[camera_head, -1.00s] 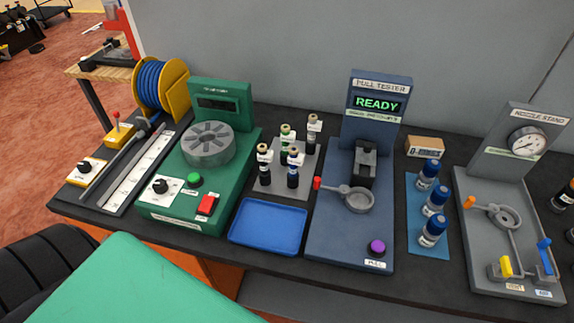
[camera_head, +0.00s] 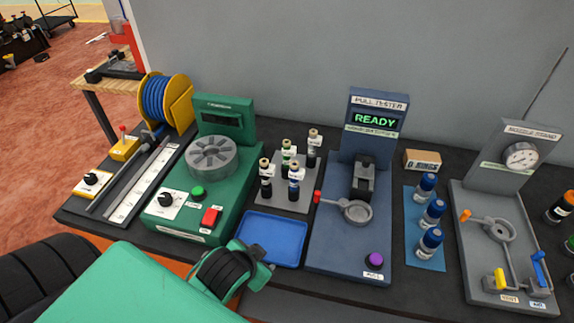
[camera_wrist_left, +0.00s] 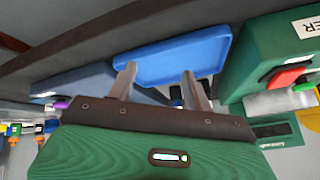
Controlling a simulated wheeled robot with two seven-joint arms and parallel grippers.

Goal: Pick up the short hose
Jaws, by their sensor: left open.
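I cannot clearly make out a separate short hose in either view. Blue hose (camera_head: 155,98) is wound on a yellow reel at the back left. The blue tray (camera_head: 273,236) in front of the table's middle looks empty. My left gripper (camera_head: 240,268) is at the table's front edge, just in front of the tray's left corner. In the left wrist view its two fingers (camera_wrist_left: 158,82) are spread with nothing between them, and the blue tray (camera_wrist_left: 175,58) lies beyond them. My right gripper is not in view.
A green machine (camera_head: 240,165) with knob and buttons stands left of the tray. The blue pull tester (camera_head: 330,240) stands right of it. Bottles (camera_head: 431,212) and the grey nozzle stand (camera_head: 480,262) are farther right. A ruler track (camera_head: 145,180) lies at the left.

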